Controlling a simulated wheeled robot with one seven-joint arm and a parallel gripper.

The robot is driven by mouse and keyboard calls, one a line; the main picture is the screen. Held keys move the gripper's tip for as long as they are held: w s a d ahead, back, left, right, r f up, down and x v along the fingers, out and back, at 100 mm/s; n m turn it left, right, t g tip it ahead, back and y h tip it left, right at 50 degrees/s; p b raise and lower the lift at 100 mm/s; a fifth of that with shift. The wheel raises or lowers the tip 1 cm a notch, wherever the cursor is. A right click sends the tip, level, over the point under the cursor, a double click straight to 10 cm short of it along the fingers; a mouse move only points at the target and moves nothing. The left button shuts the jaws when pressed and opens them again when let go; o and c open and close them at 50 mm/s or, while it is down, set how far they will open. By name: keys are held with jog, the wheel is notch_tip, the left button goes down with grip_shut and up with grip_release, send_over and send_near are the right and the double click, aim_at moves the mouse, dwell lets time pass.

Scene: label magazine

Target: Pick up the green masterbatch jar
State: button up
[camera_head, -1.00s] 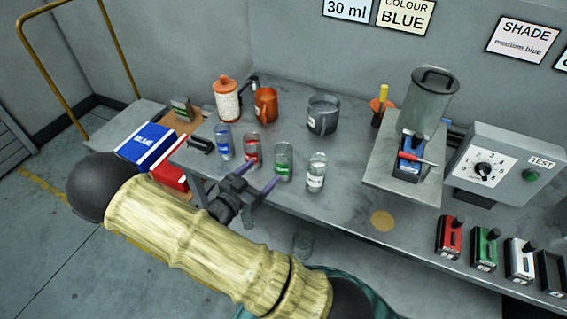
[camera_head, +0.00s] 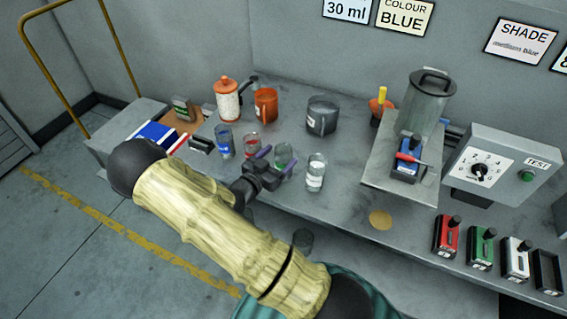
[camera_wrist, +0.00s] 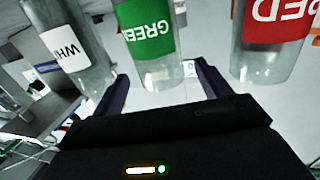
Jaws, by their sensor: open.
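The green masterbatch jar (camera_head: 284,155) is a clear jar with a green label, in the row of jars near the bench's front edge. It shows large in the wrist view (camera_wrist: 150,35), with the word GREEN on the label. My gripper (camera_head: 277,160) is open, with one finger on each side of this jar. In the wrist view the jar is between the two fingertips (camera_wrist: 162,82), with a gap visible on both sides. In the head view my gripper hides the jar's lower part.
A red-labelled jar (camera_wrist: 268,40) and a white-labelled jar (camera_wrist: 68,45) stand close on either side. A blue-labelled jar (camera_head: 225,141) is farther left. Behind are an orange jug (camera_head: 265,104) and a grey pot (camera_head: 322,115).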

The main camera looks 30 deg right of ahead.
jog(key=shift+x, duration=1.6)
jog(key=shift+a, duration=0.1)
jog(key=c, duration=1.5)
jog(key=shift+o, duration=0.2)
notch_tip(320, 180, up, 10)
